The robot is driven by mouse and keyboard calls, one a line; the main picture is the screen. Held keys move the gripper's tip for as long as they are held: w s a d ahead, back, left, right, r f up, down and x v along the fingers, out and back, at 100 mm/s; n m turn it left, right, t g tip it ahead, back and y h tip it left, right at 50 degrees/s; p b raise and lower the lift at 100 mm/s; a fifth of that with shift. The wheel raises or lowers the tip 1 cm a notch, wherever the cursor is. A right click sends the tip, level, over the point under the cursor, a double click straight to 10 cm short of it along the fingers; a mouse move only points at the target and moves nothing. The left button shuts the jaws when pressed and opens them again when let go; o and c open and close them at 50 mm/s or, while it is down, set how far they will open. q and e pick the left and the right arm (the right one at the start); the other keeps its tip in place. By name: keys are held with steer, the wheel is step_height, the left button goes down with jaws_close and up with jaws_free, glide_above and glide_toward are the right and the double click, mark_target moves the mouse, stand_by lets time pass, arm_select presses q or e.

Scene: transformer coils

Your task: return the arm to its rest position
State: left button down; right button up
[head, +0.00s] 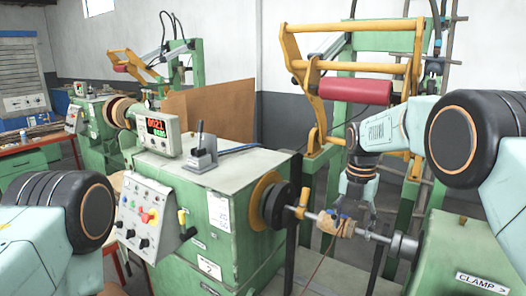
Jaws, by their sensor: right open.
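My right arm (400,125) reaches in from the right, bent at a large black and grey joint. Its gripper (352,212) points down at the winding shaft, open, close to a tan wound coil (338,226). I cannot tell whether the fingers touch the coil. The coil sits on the shaft between the black chuck (280,206) and the grey tailstock end (404,246). My left arm (50,225) shows at the lower left with only its links and round joint; its gripper is out of view.
A green winding machine (225,215) with a control panel (147,217) and red digital display (158,131) fills the middle. A yellow frame with a red roller (355,91) stands behind my right arm. A green clamp housing (465,250) is at the lower right.

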steer(key=s+f+m, duration=0.8)
steer(key=s+f, duration=0.2)
steer(key=f, duration=0.3)
steer(key=s+f+m, duration=0.7)
steer(key=s+f, duration=0.2)
steer(key=f, duration=0.4)
steer(key=s+m, duration=1.5)
steer(key=s, duration=1.2)
arm_select(q)
step_height(320, 180, down, 26)
steer(key=b, duration=2.5)
steer(key=shift+a+r, duration=0.15)
steer(key=shift+r, duration=0.1)
arm_select(e)
step_height(320, 180, down, 26)
steer(key=shift+w+d+r, duration=0.2)
steer(key=shift+w, duration=0.05)
arm_select(q)
steer(key=shift+w+r, duration=0.1)
arm_select(e)
steer(key=shift+r, duration=0.1)
